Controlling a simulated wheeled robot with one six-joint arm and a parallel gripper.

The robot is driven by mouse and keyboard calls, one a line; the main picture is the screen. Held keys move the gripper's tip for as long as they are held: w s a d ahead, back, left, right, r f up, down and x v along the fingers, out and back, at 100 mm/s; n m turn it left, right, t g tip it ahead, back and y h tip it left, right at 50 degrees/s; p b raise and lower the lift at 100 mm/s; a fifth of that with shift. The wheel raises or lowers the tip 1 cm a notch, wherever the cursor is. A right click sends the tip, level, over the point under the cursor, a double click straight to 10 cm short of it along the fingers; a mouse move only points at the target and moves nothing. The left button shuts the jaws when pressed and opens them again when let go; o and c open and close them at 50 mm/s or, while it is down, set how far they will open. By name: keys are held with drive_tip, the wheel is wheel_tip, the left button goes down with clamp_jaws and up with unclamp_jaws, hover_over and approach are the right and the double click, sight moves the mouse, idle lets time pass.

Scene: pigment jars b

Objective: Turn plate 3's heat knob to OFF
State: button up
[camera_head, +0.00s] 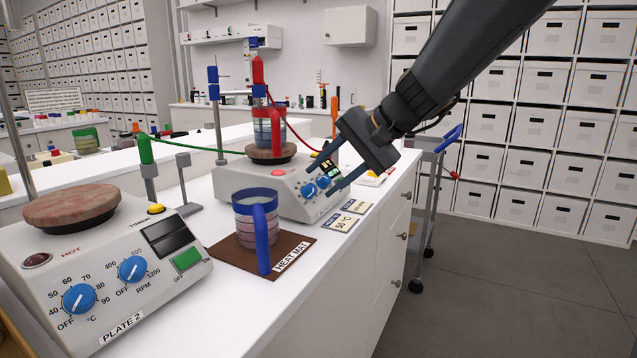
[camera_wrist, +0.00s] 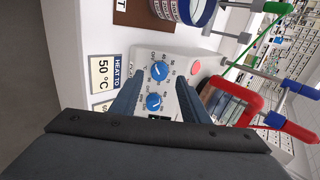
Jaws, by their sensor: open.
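The farther hot plate (camera_head: 262,195) stands beyond the heat mat; its number is not readable. It has two blue knobs with white pointer lines. By the layout of the nearer plate, the left one is its heat knob (camera_head: 308,190); it shows as the upper knob in the wrist view (camera_wrist: 159,71). The other knob (camera_head: 323,182) is the lower one there (camera_wrist: 155,102). My gripper (camera_head: 322,177) is open in front of this panel. In the wrist view its fingers (camera_wrist: 158,80) lie either side of the knobs, with nothing held. The exact pointer setting is too small to read.
Plate 2 (camera_head: 110,250) stands nearest. A blue-handled jar (camera_head: 243,215) sits on the brown heat mat (camera_head: 223,247). A red-handled jar (camera_head: 278,128) stands on the farther plate. A "50 °C" card (camera_head: 343,223) lies before it. Clamp stands and cables are close by.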

drive_tip(key=v, duration=0.4)
drive_tip(key=shift+d+r, duration=0.1)
drive_tip(key=s+d+f+n+g+h+p, duration=0.1)
drive_tip(key=s+d+f+n+h+p, duration=0.1)
drive_tip(key=s+f, duration=0.3)
drive_tip(key=s+d+f+n+g+h+p, duration=0.2)
drive_tip(key=s+f, duration=0.4)
drive_tip(key=s, duration=0.6)
drive_tip(key=s+d+f+n+g+h+p, duration=0.2)
drive_tip(key=s+d+f+p, duration=0.3)
drive_tip(key=s, duration=0.4)
drive_tip(key=shift+s+f+h+p, duration=0.35)
drive_tip(key=shift+f+h, duration=0.15)
drive_tip(key=shift+h, duration=0.3)
